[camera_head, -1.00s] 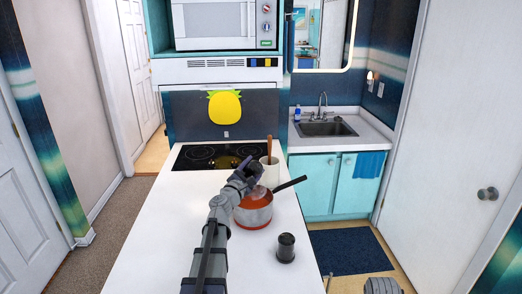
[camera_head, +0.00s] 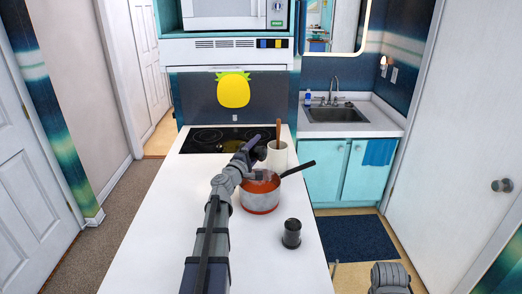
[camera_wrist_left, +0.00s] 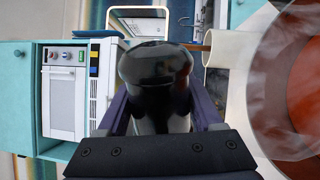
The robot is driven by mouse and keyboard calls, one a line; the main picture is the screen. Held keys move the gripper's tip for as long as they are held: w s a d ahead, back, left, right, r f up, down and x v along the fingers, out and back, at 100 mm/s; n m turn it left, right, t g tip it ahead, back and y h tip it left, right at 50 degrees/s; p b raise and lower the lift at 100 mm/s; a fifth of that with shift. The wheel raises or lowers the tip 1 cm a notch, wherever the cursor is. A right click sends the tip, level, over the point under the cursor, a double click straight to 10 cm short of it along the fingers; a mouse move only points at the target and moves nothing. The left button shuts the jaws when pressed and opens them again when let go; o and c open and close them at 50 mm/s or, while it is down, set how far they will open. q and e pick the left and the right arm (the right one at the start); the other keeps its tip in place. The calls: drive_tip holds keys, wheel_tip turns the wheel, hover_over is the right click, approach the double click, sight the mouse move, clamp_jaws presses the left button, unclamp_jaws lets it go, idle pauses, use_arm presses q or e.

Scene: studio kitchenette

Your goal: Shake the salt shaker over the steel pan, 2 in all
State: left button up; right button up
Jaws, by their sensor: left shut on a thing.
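The steel pan (camera_head: 259,201) stands on the white counter with orange-red contents and a dark handle pointing right. It shows at the right edge of the left wrist view (camera_wrist_left: 296,85) with whitish steam over it. My left gripper (camera_head: 257,154) is above and beside the pan's far left part. It is shut on a glossy, dark-capped shaker, which shows between the fingers in the left wrist view (camera_wrist_left: 156,72); I take it as the salt shaker. Its exact tilt is hard to judge, and no falling grains show.
A dark cylindrical container (camera_head: 291,234) stands on the counter (camera_head: 165,240), right of my left arm. A white crock (camera_head: 277,156) with a wooden utensil stands behind the pan, near the black cooktop (camera_head: 205,140). The counter's left side is clear.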

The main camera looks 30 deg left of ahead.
use_arm(q)
drive_tip(key=m, duration=0.3)
drive_tip(key=a+m, duration=0.1)
drive_tip(key=m, duration=0.2)
drive_tip(key=m+h, duration=0.1)
drive_tip(key=m, duration=0.2)
drive_tip(key=shift+a+p, duration=0.15)
drive_tip(key=shift+p, duration=0.25)
wheel_tip(320, 180, down, 3)
drive_tip(key=b, duration=0.3)
